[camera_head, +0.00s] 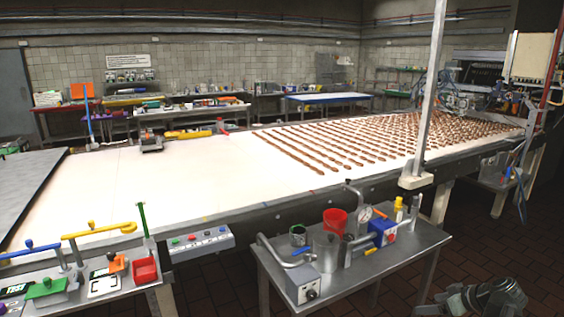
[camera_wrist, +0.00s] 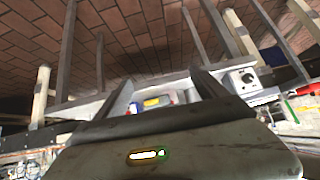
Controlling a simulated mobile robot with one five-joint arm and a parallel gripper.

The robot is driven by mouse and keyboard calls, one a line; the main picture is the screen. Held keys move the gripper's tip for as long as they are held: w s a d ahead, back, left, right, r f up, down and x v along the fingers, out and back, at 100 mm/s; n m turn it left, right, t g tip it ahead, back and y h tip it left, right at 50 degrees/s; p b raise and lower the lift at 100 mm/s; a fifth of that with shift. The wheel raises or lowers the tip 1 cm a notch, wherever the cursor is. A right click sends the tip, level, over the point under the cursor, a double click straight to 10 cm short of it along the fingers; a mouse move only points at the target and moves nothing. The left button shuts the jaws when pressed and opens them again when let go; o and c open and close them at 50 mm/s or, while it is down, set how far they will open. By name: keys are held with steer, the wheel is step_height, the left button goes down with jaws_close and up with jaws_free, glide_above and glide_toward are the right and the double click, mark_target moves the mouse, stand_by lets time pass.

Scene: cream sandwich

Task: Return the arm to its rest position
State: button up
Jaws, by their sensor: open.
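My gripper (camera_wrist: 164,86) shows in the wrist view, its two dark fingers spread apart with nothing held between them. A grey-green part of my arm (camera_head: 482,299) shows at the lower right of the head view, low over the tiled floor and right of the small metal table. The fingers are not clearly visible in the head view. The wrist view appears upside down, with the brick-coloured floor at the top and table legs behind the fingers.
A metal side table (camera_head: 376,262) holds a red cup (camera_head: 335,220), a metal pot (camera_head: 326,252) and a grey device (camera_head: 303,285). A long white conveyor (camera_head: 180,185) carries rows of brown sandwich pieces. A white post (camera_head: 432,90) stands beside it.

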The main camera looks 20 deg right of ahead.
steer(key=w+a+f+g+p, duration=0.1)
steer(key=w+a+f+g, duration=0.3)
steer(key=a, duration=0.9)
steer(key=w+a+r+g+p, duration=0.1)
steer(key=w+a, duration=0.4)
steer(key=a, duration=0.7)
steer(key=s+a+m+g+h+p, duration=0.1)
steer(key=a+m+g+h, duration=0.1)
steer(key=a, duration=1.8)
steer(key=shift+s+a+f+g, duration=0.25)
steer(key=shift+a+g, duration=0.15)
steer(key=shift+g, duration=0.2)
